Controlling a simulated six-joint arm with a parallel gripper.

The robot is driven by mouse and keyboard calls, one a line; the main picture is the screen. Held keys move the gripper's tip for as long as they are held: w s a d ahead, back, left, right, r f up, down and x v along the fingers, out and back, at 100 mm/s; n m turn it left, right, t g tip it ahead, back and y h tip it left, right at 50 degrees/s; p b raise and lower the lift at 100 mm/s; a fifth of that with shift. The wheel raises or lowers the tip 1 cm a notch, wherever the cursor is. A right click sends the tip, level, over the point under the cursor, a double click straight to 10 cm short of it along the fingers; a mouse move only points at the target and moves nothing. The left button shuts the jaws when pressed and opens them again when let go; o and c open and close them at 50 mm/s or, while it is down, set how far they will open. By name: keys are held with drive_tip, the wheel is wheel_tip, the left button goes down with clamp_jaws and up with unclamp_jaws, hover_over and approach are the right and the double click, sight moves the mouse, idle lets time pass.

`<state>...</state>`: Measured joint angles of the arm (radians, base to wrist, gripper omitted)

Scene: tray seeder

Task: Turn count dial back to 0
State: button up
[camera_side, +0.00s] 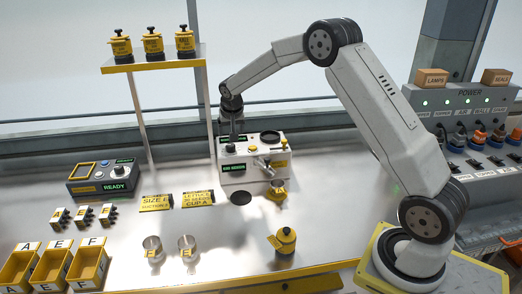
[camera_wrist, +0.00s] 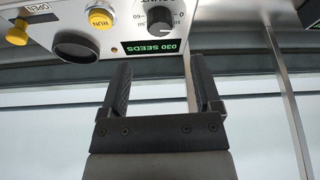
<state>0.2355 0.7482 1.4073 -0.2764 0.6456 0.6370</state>
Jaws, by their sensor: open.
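The count dial (camera_wrist: 163,18) is a dark round knob on the white seed counter, upside down in the wrist view, with the numbers 0 and 60 beside it. In the side view, my gripper (camera_side: 234,142) points down at the left end of the counter (camera_side: 262,158), by the display (camera_side: 234,168). The dial cannot be made out there.
A yellow RUN button (camera_wrist: 101,18) and a dark round opening (camera_wrist: 76,46) are beside the dial. A READY box (camera_side: 103,178) stands left.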

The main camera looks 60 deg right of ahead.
sight(231, 145)
drive_tip(key=shift+f, duration=0.1)
drive_tip(key=shift+x, duration=3.8)
clamp_jaws()
drive_tip(key=shift+n+y, duration=0.3)
drive_tip(key=shift+n, duration=0.5)
unclamp_jaws()
